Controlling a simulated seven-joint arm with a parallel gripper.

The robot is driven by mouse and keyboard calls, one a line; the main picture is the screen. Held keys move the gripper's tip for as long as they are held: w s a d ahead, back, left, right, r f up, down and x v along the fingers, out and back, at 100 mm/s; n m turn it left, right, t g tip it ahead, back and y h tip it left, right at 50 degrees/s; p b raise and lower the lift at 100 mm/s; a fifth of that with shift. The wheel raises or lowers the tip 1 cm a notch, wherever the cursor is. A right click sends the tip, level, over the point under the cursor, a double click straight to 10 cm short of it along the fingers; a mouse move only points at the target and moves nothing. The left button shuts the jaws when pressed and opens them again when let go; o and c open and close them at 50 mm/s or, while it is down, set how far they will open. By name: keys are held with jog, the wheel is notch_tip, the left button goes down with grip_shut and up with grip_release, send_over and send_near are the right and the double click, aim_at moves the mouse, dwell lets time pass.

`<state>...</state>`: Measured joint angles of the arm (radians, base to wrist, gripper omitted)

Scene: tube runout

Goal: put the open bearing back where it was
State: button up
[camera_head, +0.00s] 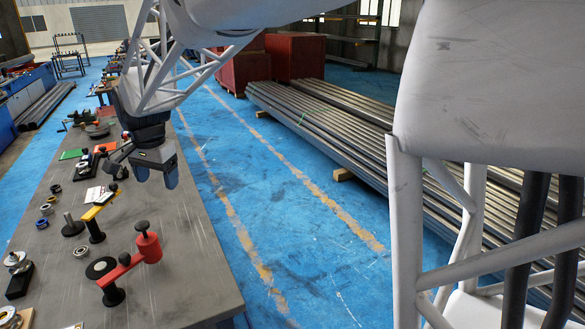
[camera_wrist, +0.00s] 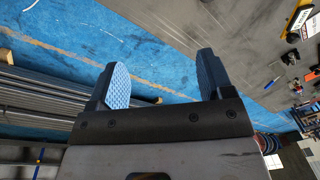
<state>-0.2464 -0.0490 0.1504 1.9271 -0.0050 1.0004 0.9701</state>
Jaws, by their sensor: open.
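Several ring-shaped bearings lie on the grey bench at the left of the head view. One bare metal ring (camera_head: 81,251) lies near the bench's middle and looks like an open bearing, but it is too small to be sure. Another metal ring (camera_head: 15,258) sits on a black block at the left edge. My gripper (camera_head: 156,175) is open and empty above the bench's right side, apart from all of them. In the wrist view its two fingers (camera_wrist: 160,82) stand wide apart with nothing between.
A red-armed fixture (camera_head: 130,264) and a yellow-armed fixture (camera_head: 98,208) stand on the bench (camera_head: 185,265). A black post (camera_head: 72,226) stands left of the yellow one. The bench's right side is largely clear. Pipe stacks (camera_head: 335,135) lie across the blue floor.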

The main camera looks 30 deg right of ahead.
jog(key=s+d+n, duration=0.2)
jog(key=s+d, duration=0.4)
jog(key=s, duration=0.3)
jog(key=s+d+n, duration=0.2)
jog(key=s+d, duration=0.3)
jog(key=s, duration=0.4)
jog(key=s+d+f+n, duration=0.2)
jog(key=s, duration=0.6)
jog(key=s+d+f+n+t, duration=0.1)
jog(key=s+d+f+n, duration=0.1)
jog(key=s, duration=0.7)
jog(key=shift+s+d+f, duration=0.15)
jog(key=shift+d+f, duration=0.15)
jog(key=shift+d, duration=0.5)
